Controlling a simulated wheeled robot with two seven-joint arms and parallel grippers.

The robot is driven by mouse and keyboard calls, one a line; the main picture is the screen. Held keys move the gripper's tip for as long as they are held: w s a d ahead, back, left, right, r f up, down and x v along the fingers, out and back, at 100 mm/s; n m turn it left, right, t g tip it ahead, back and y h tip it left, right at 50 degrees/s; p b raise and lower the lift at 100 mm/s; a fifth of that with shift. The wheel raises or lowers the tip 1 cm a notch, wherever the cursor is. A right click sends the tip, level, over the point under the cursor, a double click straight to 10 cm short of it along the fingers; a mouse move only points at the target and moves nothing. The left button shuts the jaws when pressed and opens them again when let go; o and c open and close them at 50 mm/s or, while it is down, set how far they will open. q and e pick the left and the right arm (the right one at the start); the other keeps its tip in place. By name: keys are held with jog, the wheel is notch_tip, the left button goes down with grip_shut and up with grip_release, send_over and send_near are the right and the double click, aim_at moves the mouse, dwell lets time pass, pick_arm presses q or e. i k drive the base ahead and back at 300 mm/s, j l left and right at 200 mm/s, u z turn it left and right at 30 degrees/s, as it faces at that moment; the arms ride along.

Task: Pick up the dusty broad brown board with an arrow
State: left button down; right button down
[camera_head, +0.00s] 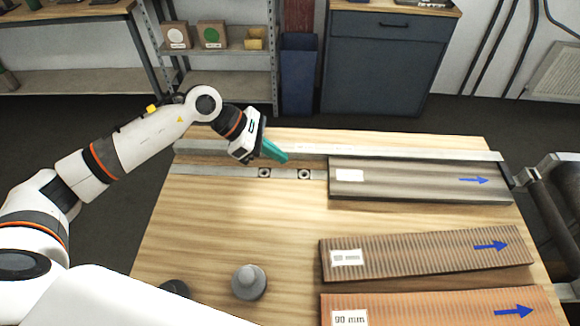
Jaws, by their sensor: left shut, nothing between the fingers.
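Three boards with blue arrows pointing right lie on the wooden table. A grey-brown, dull board (410,181) with a blank-looking label lies at the back against a metal rail. A ribbed brown board (420,256) with a hard-to-read label lies in the middle, slightly tilted in the picture. A ribbed orange-brown board (430,307) labelled "90 mm" lies at the front, cut off by the lower edge. Which one is dusty is not certain. My left gripper (276,152), with teal fingers, is shut and empty above the rail, left of the grey-brown board. My right gripper is not in view.
A metal rail (235,147) runs along the table's back. A grey knob-like weight (248,282) stands left of the front boards, with a darker one (174,288) beside it. The table's left middle is clear. A roller conveyor (552,215) stands at the right.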

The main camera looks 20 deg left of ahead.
aim_at(355, 259)
jog(key=k+j, duration=1.1)
jog(key=k, duration=0.2)
